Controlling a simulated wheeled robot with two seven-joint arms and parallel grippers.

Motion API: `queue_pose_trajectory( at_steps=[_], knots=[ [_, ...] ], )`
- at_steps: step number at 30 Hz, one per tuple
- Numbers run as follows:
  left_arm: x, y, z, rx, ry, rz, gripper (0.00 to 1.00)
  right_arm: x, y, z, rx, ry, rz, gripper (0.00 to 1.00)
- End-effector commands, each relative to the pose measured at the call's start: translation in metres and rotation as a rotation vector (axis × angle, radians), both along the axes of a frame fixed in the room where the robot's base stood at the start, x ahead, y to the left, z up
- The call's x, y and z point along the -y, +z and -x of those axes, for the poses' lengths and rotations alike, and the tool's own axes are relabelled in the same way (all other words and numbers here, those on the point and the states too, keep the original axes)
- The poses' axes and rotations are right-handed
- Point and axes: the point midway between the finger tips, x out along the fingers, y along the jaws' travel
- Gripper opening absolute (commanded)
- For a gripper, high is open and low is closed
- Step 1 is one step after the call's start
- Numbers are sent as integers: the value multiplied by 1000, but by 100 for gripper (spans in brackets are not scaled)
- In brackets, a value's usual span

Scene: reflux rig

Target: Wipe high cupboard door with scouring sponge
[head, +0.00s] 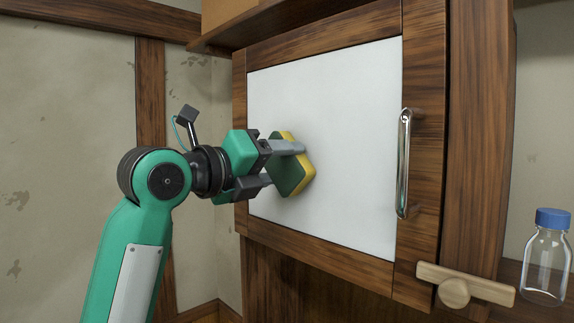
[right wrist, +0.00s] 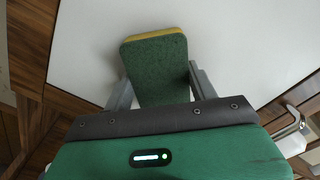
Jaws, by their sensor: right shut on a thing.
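The high cupboard door (head: 350,110) has a white panel in a dark wooden frame and a metal bar handle (head: 404,165) at its right side. It is shut. The scouring sponge (head: 290,178) is green on one side and yellow on the other. My right gripper (head: 284,164) is shut on the sponge and holds it at the left part of the white panel, yellow side toward the panel. I cannot tell whether it touches. In the right wrist view the sponge (right wrist: 157,68) sits between the fingers, with the white panel (right wrist: 240,40) behind it. My left gripper is not in view.
A clear bottle with a blue cap (head: 547,255) stands at the lower right. A pale wooden piece with a round knob (head: 462,286) is below the door's right corner. A wooden ledge (head: 260,22) juts out above the door. The wall at left is bare.

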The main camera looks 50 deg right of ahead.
Motion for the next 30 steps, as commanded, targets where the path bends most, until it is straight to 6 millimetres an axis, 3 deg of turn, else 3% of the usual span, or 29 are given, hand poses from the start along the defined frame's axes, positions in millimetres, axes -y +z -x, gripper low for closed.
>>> queue_pose_trajectory(
  at_steps=[21,30],
  knots=[
    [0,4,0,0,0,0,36,5,1,-45,0,1,1,40],
    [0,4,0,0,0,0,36,6,0,-47,1,1,1,40]
  ],
)
